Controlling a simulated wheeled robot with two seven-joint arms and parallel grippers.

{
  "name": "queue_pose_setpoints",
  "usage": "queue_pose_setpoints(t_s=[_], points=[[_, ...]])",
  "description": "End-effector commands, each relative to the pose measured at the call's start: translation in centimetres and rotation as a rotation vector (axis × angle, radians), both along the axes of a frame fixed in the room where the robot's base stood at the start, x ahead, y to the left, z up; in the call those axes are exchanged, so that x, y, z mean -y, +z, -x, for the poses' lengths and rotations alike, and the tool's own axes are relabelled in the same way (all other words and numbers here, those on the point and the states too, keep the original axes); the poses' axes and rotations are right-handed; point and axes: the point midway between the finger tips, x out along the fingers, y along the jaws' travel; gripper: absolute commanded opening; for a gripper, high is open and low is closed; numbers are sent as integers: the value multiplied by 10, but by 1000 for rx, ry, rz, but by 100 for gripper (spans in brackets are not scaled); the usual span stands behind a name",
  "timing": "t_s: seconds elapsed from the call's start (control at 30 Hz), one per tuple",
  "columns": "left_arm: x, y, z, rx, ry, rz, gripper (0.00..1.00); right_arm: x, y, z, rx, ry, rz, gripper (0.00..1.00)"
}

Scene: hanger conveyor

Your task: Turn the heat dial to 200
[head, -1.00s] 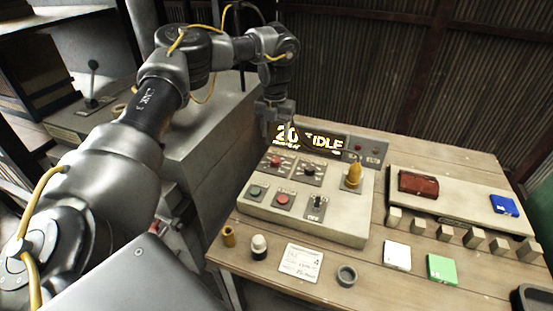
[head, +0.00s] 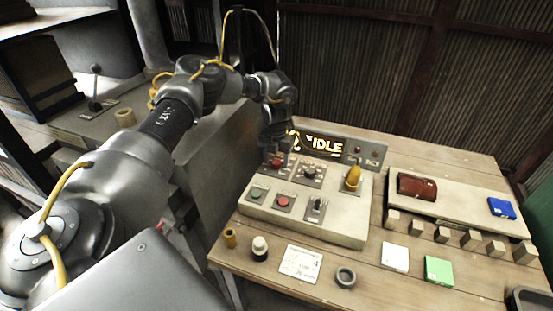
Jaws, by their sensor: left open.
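The control panel (head: 333,230) is a pale box on the wooden table. Its upper row has a red knob (head: 277,165) and a black dial (head: 310,173); their labels are too small to read, so I cannot tell which is the heat dial. The display (head: 327,144) behind them reads IDLE, and its number is mostly hidden by my left arm. My left gripper (head: 274,153) is open and points down just above the red knob, apart from or touching it, I cannot tell. My right gripper is not in view.
A yellow knob (head: 352,178) stands at the panel's right. Green and red buttons and a lever (head: 316,208) are in front. A rack with a red item (head: 416,186) and a blue block (head: 501,207) lies right. A card (head: 300,263) and small parts lie at the front edge.

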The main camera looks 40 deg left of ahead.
Motion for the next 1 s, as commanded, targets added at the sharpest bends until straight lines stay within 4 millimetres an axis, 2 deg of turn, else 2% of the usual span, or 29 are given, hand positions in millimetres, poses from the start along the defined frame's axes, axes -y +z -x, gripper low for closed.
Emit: queue_pose_setpoints(t_s=[0.07,0.4,0.67,1.0], points=[[0,0,0,0,0,0,53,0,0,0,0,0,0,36],[0,0,0,0,0,0,9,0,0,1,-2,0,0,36],[0,1,0,0,-35,0,9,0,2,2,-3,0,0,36],[0,2,0,2,-252,-1,9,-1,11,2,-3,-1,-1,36]])
